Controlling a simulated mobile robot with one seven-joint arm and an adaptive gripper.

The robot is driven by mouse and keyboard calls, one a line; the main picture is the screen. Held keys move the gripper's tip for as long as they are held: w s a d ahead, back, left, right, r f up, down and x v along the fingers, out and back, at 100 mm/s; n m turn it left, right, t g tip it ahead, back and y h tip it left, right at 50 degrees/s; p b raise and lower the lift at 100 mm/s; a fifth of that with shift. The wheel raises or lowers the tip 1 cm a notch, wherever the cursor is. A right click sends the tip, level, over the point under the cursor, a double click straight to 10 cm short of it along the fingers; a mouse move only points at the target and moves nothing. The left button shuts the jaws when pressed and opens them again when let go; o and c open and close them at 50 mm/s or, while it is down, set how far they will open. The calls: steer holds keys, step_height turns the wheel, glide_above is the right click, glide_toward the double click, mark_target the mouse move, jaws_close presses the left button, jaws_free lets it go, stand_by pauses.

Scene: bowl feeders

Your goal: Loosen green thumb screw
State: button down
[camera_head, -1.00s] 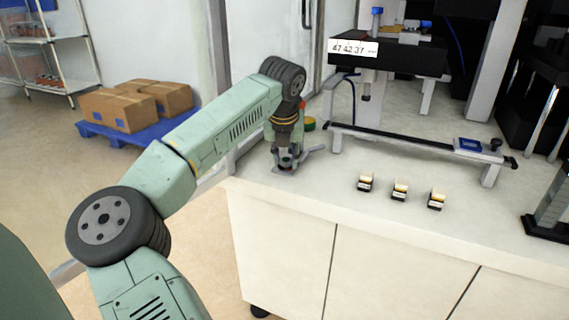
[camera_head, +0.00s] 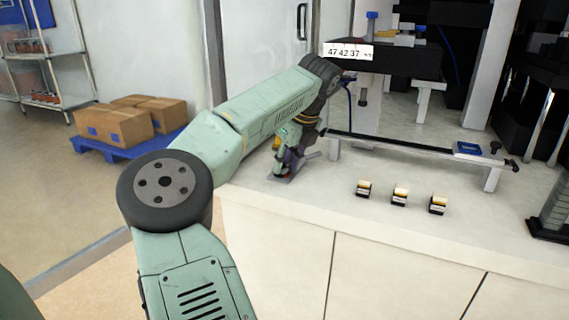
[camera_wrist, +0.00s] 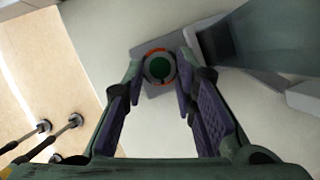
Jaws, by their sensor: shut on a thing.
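The green thumb screw (camera_wrist: 158,68) shows in the wrist view as a round green top inside a grey ring with an orange-red edge. It sits above a grey base plate (camera_wrist: 152,86) on the white counter. My gripper (camera_wrist: 160,78) is shut on the thumb screw, with one purple-padded finger on each side of it. In the head view my gripper (camera_head: 283,168) is low over the grey plate at the counter's left end, and it hides the screw there.
A grey block-like part (camera_wrist: 270,35) stands close to my gripper's right. Several small yellow-topped blocks (camera_head: 400,196) stand on the white counter (camera_head: 320,205). A raised rail (camera_head: 400,142) runs behind them. The counter's left edge is close to my gripper.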

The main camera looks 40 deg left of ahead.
steer(key=shift+n, duration=0.5)
steer(key=c, duration=1.3)
jaws_free()
steer(key=v, duration=1.2)
steer(key=shift+w, duration=0.3)
